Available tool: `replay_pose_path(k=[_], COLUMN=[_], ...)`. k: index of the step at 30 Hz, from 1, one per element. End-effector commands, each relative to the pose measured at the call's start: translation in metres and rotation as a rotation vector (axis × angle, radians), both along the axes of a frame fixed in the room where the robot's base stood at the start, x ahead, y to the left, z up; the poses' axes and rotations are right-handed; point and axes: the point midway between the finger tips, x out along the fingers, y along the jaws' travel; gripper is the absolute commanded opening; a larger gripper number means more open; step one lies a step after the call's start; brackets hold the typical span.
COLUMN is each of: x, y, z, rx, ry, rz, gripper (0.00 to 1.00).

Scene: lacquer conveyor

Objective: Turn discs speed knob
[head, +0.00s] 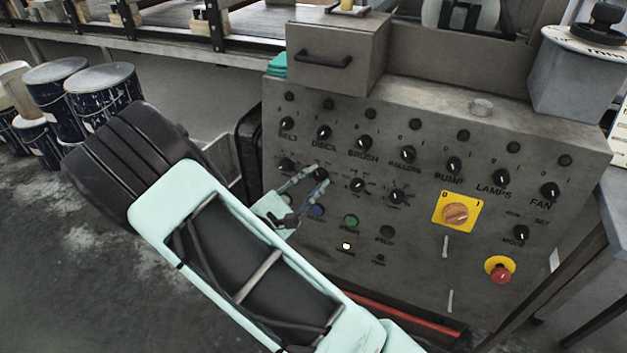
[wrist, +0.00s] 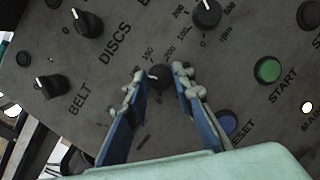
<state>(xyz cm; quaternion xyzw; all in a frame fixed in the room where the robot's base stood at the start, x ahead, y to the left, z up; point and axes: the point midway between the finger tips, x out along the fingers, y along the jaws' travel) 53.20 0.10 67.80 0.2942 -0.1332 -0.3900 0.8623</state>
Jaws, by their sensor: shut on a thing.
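The discs speed knob (wrist: 158,77) is a small black knob with a white mark, in the lower row below the DISCS label (wrist: 115,43) on the grey control panel (head: 420,260). My gripper (wrist: 159,73) has one blue finger on each side of it and is shut on it. In the wrist view the white mark points left, toward the upper row. In the head view my gripper (head: 318,177) reaches the panel from the lower left, and its fingers partly hide the knob. The upper DISCS knob (wrist: 88,24) is clear of my fingers.
The lower BRUSH knob (wrist: 207,12) is close by. A blue RESET button (wrist: 228,122) and a green START button (wrist: 268,68) sit near my fingers. A yellow main switch (head: 456,213) and red stop button (head: 500,273) are further right. Paint cans (head: 104,90) stand left.

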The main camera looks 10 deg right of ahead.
Motion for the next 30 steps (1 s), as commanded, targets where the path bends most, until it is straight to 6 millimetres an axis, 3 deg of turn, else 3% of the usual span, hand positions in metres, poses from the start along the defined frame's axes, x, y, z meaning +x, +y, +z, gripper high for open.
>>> replay_pose_path(k=[14, 30], x=[-0.0005, -0.0025], y=[0.0001, -0.0019], z=[0.0011, 0.0015], rx=[-0.073, -0.446], ry=[0.054, 0.326], rz=[0.017, 0.101], gripper=[0.0, 0.0])
